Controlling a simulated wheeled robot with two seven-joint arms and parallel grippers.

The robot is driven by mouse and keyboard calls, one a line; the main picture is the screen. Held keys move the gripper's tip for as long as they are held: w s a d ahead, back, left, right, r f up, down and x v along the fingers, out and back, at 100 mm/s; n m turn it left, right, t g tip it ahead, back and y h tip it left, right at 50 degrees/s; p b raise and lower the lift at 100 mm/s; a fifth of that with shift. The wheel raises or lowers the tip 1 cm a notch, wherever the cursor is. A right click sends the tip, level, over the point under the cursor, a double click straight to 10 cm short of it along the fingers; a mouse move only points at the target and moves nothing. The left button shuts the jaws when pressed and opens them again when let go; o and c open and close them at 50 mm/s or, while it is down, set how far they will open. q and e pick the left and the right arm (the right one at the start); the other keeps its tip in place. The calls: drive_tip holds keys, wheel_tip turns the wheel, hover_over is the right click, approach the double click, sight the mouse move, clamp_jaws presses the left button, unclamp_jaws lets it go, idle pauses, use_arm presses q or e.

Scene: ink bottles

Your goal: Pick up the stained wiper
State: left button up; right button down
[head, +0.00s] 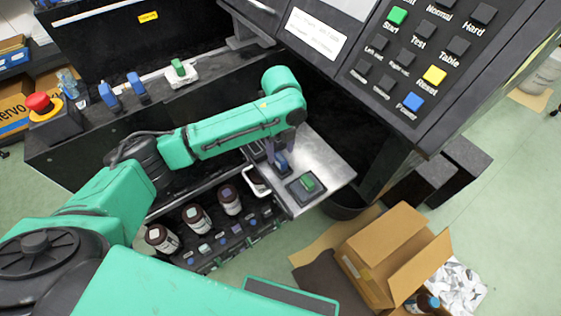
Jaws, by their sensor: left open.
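My left gripper (282,150) points down over the metal plate (325,160) on the machine's front. Its jaws are open. A small blue-handled piece (281,164) is right at the fingertips; whether they touch it is too small to tell. Just to the right of it, a dark square pad with a green handle (307,183) lies on the plate. I cannot tell from stains which piece is the stained wiper. My right gripper is not in view.
Ink bottles (197,219) stand in a rack below my left arm. Blue pieces (137,86) and a green one on white (180,69) sit on the ledge by a red stop button (39,103). A button panel (440,60) rises at right. An open cardboard box (385,240) stands on the floor.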

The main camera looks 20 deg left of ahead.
sight(280, 157)
use_arm(q)
drive_tip(key=f, duration=0.3)
drive_tip(key=shift+s, duration=0.3)
drive_tip(key=shift+w+f, duration=0.1)
drive_tip(key=shift+f, duration=0.2)
clamp_jaws()
drive_tip(key=shift+r, duration=0.15)
